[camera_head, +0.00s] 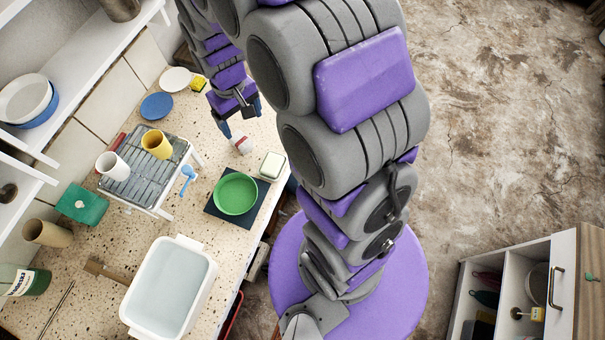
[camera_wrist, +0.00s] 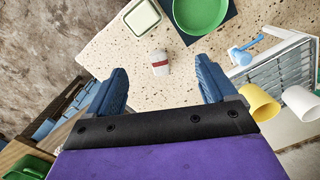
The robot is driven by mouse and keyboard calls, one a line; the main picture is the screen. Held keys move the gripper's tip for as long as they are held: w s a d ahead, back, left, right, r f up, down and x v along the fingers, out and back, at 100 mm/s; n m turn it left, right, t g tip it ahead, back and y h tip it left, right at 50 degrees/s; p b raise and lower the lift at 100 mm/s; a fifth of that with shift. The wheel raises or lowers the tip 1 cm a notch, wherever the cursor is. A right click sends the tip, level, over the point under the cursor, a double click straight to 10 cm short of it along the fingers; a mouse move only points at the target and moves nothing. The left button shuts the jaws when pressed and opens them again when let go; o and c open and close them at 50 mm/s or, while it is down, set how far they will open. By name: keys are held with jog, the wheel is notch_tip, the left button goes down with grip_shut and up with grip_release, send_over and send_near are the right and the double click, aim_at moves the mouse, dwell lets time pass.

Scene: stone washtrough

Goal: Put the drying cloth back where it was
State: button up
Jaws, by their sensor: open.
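No cloth shows clearly. A small white thing with a red band (camera_head: 243,145) lies on the speckled counter; I cannot tell if it is the drying cloth. In the wrist view the white thing (camera_wrist: 159,62) shows between and beyond my fingertips, apart from them. A dark flat square (camera_head: 213,208) lies under a green bowl (camera_head: 237,193); I cannot tell if it is cloth. My gripper (camera_head: 240,118) is open and empty, above the counter's far part. In the wrist view my gripper (camera_wrist: 162,84) has its blue fingers wide apart.
A rack (camera_head: 160,185) holds a yellow cup (camera_head: 157,144) and a white cup (camera_head: 112,166). A white-green dish (camera_head: 272,165) stands near the counter edge. A water-filled white basin (camera_head: 170,288) is at the front. A cabinet (camera_head: 510,285) stands at right.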

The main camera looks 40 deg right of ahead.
jog(key=s+r, duration=0.5)
jog(key=s, duration=0.7)
jog(key=s+r+m+g, duration=0.1)
jog(key=s+r, duration=0.4)
jog(key=s, duration=0.8)
jog(key=shift+d+r+m, duration=0.25)
jog(key=shift+m, duration=0.05)
